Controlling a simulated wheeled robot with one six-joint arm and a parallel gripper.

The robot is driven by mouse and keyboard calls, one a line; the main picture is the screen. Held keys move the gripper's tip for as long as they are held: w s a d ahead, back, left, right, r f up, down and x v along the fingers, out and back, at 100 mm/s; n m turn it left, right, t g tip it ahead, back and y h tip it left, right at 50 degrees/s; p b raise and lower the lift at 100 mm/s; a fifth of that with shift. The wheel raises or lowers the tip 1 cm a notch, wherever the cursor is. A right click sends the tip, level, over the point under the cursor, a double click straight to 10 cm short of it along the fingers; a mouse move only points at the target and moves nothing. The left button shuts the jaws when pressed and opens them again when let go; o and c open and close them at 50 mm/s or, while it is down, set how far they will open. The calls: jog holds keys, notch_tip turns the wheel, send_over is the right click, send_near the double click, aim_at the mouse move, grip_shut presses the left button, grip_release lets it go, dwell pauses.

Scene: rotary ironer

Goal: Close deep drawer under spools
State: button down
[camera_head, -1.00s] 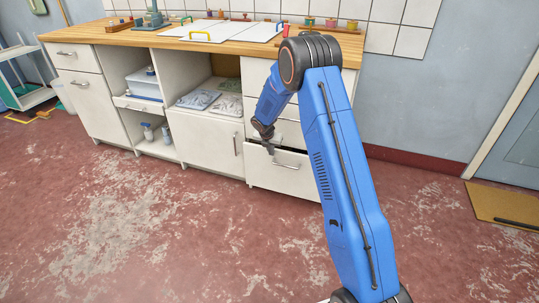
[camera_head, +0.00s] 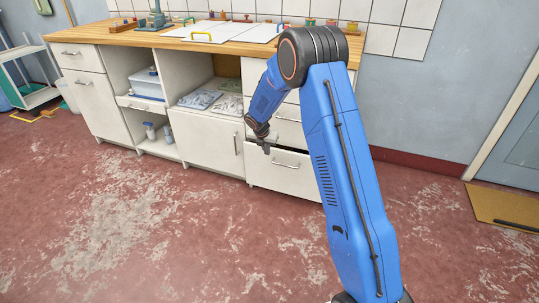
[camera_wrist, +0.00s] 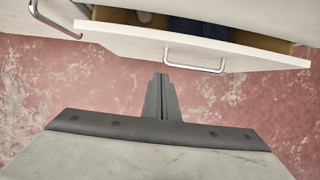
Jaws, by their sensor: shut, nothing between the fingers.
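The deep drawer (camera_head: 284,174) is the bottom one at the right end of the white cabinet, below the spools on the worktop. It stands partly open, with a dark gap above its front. In the wrist view its white front (camera_wrist: 150,45) carries a metal bar handle (camera_wrist: 195,62), and part of the inside shows behind the front's edge. My gripper (camera_head: 266,148) is shut and empty, near the top left of the drawer front. In the wrist view the closed fingers (camera_wrist: 161,80) appear just below the handle; I cannot tell whether they touch the drawer.
Coloured spools (camera_head: 330,24) stand at the back of the wooden worktop (camera_head: 230,46). A closed cabinet door (camera_head: 205,140) with a vertical handle (camera_head: 236,144) is left of the drawer. The red floor (camera_head: 150,235) in front is clear.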

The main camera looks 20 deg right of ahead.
jog(key=d+v, duration=0.1)
jog(key=v, duration=0.4)
jog(key=s+d+r, duration=0.1)
jog(key=s+d, duration=1.3)
jog(key=d, duration=0.3)
jog(key=w+d+f, duration=0.5)
jog(key=w+f, duration=0.1)
jog(key=f, duration=0.3)
jog(key=shift+w, duration=0.25)
